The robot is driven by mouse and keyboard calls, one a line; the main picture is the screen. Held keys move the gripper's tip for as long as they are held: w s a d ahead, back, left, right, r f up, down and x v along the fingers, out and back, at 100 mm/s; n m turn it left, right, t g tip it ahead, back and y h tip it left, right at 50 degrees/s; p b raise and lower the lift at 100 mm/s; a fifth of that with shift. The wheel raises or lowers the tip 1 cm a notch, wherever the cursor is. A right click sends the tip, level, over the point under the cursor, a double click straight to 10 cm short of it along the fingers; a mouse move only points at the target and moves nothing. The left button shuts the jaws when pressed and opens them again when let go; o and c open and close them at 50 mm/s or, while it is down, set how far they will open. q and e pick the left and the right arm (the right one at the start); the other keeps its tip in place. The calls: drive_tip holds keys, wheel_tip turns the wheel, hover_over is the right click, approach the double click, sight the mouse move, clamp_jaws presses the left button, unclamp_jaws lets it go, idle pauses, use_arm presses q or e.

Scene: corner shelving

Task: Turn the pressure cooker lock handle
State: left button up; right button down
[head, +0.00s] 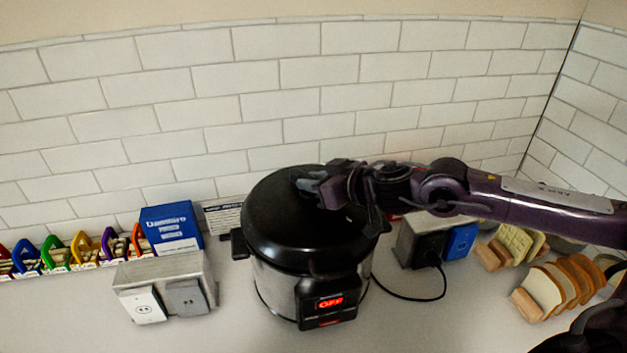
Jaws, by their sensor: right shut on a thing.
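The pressure cooker (270,283) stands in the middle of the counter. It has a steel body, a black lid (273,215) and a front panel (328,304) with a red lit "OFF" display. My right gripper (308,185) reaches in from the right over the top of the lid. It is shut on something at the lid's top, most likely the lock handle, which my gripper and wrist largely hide. My left gripper is not in view.
Left of the cooker stand a metal outlet box (165,285), a blue box (171,228) and a row of coloured holders (82,249). Right of it are another outlet box (430,240) with a black cord, and wooden racks of bread slices (556,286). A white tiled wall closes the back.

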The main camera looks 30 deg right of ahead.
drive_tip(key=n+g+y, duration=0.1)
drive_tip(key=n+y, duration=0.2)
drive_tip(key=shift+w+d+g, duration=0.1)
drive_tip(key=shift+d+g, duration=0.05)
drive_tip(key=shift+g, duration=0.25)
drive_tip(key=n+g+y, duration=0.1)
drive_tip(key=n+g+y+p, duration=0.1)
drive_tip(key=n+g+y, duration=0.1)
drive_tip(key=n+g+y+p, duration=0.1)
drive_tip(key=n, duration=0.1)
drive_tip(key=shift+w+r+g, duration=0.2)
drive_tip(key=shift+r+g, duration=0.05)
drive_tip(key=shift+g, duration=0.05)
drive_tip(key=shift+f+n+g+y, duration=0.15)
drive_tip(key=shift+n+g+y, duration=0.55)
drive_tip(key=shift+n+g, duration=0.65)
drive_tip(key=shift+s+n+g, duration=0.1)
drive_tip(key=shift+n+g, duration=0.15)
drive_tip(key=shift+f, duration=0.1)
drive_tip(key=c, duration=1.2)
unclamp_jaws()
drive_tip(key=shift+c, duration=0.2)
drive_tip(key=shift+d, duration=0.1)
